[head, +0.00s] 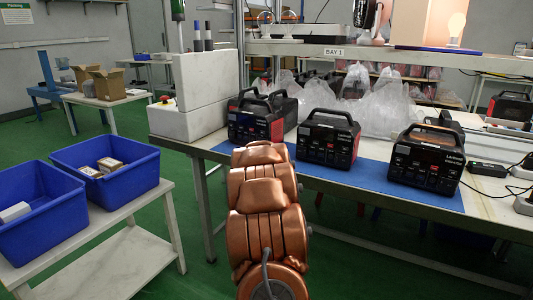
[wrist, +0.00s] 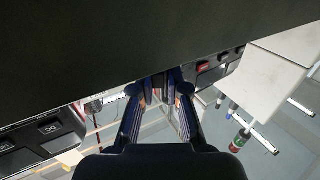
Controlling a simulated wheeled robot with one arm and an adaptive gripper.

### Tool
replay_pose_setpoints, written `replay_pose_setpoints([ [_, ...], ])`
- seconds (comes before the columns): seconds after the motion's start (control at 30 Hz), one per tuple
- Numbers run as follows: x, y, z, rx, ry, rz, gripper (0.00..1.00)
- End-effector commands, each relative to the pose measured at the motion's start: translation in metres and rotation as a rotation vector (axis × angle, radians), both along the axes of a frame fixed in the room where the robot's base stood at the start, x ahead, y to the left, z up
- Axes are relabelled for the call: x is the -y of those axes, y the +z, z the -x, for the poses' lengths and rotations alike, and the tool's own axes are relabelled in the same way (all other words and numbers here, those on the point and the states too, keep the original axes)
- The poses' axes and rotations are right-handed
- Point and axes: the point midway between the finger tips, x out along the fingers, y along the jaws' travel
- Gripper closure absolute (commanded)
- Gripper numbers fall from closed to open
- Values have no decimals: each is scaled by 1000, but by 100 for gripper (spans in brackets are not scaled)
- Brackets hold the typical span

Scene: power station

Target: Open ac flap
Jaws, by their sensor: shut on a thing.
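Three black-and-red power stations stand on a blue mat: a left one (head: 255,122), a middle one (head: 328,139) and a right one (head: 427,160). In the head view my copper-coloured arm reaches to the gap between the left and middle ones and hides my gripper. In the wrist view my gripper (wrist: 160,92) has its blue fingers drawn close together at the edge of a large dark surface. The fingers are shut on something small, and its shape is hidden. No AC flap can be made out clearly. Parts of power station fronts show at both sides there.
Blue bins (head: 127,180) stand on a low table at left. Green floor is open between the tables.

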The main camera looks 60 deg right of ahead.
Motion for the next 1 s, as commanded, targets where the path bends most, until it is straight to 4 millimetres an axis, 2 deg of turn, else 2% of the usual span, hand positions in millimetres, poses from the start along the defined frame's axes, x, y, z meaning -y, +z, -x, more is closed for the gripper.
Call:
replay_pose_setpoints([
  [0.5,6,2,5,2,168,0,100],
  [1.0,5,1,3,0,204,4,100],
])
